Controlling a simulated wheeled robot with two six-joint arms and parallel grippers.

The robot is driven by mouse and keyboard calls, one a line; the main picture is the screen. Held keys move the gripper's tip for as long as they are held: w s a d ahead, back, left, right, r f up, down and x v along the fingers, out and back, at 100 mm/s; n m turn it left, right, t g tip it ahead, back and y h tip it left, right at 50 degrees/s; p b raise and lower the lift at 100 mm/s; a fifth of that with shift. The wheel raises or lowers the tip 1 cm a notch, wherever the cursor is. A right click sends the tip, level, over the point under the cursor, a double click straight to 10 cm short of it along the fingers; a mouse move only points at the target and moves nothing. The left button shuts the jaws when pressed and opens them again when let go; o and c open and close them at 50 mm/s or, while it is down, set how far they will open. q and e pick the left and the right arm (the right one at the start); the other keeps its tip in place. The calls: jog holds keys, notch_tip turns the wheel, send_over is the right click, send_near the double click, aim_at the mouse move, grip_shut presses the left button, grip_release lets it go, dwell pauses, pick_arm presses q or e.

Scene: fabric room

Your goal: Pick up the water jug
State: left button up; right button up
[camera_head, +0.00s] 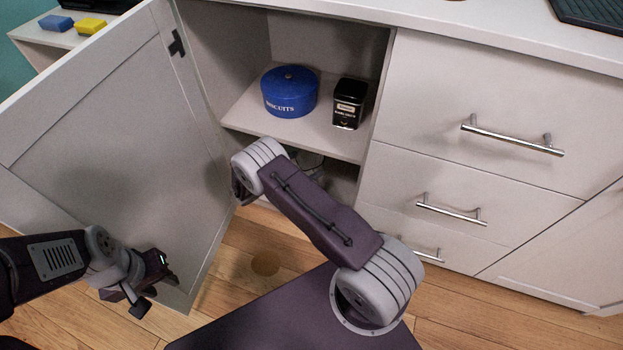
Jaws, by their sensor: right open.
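I cannot make out a water jug for sure. A small part of something clear or shiny (307,160) shows in the lower compartment of the open cabinet, mostly hidden by my right arm. My right arm reaches across the middle to the cabinet opening, and its gripper is hidden behind the arm. My left gripper (143,284) is at the lower left, in front of the open cabinet door (125,130). It holds nothing that I can see, and its jaw gap is unclear.
A blue biscuit tin (290,92) and a black tin (348,104) stand on the cabinet shelf (310,136). Closed drawers (480,110) with bar handles are to the right. A blue sponge (56,22) and a yellow sponge (90,26) lie at the far left.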

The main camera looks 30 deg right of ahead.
aim_at(319, 156)
jog(key=b+x, duration=0.4)
jog(key=shift+w+d+f, duration=0.15)
jog(key=shift+w+d, duration=0.1)
jog(key=shift+d, duration=0.1)
jog(key=shift+w+d, duration=0.1)
jog(key=shift+d, duration=0.05)
jog(key=shift+r, duration=0.25)
jog(key=c, duration=1.8)
jog(key=shift+r, duration=0.15)
